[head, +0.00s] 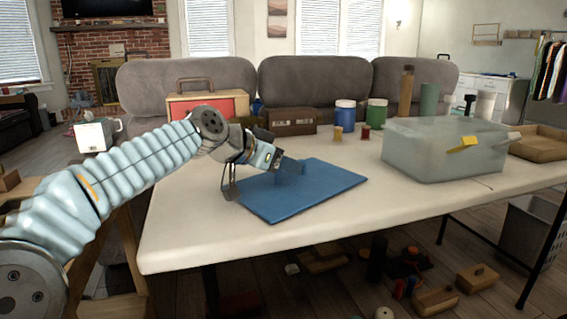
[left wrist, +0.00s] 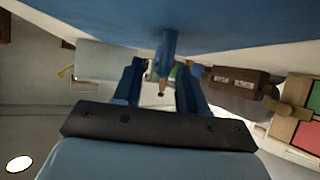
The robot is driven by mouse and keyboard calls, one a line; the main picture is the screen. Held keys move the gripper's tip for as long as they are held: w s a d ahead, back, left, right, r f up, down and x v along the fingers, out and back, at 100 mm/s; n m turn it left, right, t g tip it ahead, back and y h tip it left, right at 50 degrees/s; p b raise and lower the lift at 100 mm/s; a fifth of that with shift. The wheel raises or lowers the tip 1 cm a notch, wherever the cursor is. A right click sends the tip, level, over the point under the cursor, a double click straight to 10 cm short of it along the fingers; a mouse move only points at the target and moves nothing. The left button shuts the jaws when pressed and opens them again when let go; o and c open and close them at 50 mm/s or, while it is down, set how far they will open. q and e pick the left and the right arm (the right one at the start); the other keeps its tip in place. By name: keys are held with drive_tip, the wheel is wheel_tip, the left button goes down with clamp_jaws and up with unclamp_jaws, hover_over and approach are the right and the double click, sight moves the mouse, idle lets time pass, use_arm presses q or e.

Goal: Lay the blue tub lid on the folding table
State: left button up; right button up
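The blue tub lid (head: 310,190) lies flat on, or very close above, the white folding table (head: 190,235), left of its middle. Its upright blue handle also shows in the left wrist view (left wrist: 167,48). My left gripper (head: 290,167) is low over the lid, by the handle. In the left wrist view its two fingers (left wrist: 162,78) stand apart, with the handle between or just beyond their tips and gaps on both sides. My right gripper is not in view.
A translucent tub (head: 440,155) with a yellow tag stands on the table's right side, by a brown tray (head: 540,143). Jars, a brown box (head: 290,121) and a red-fronted case (head: 205,104) line the back. The front left tabletop is clear.

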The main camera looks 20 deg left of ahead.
use_arm(q)
drive_tip(key=shift+r, duration=0.25)
drive_tip(key=p+v, duration=0.1)
drive_tip(key=v, duration=1.1)
drive_tip(key=shift+f, duration=0.2)
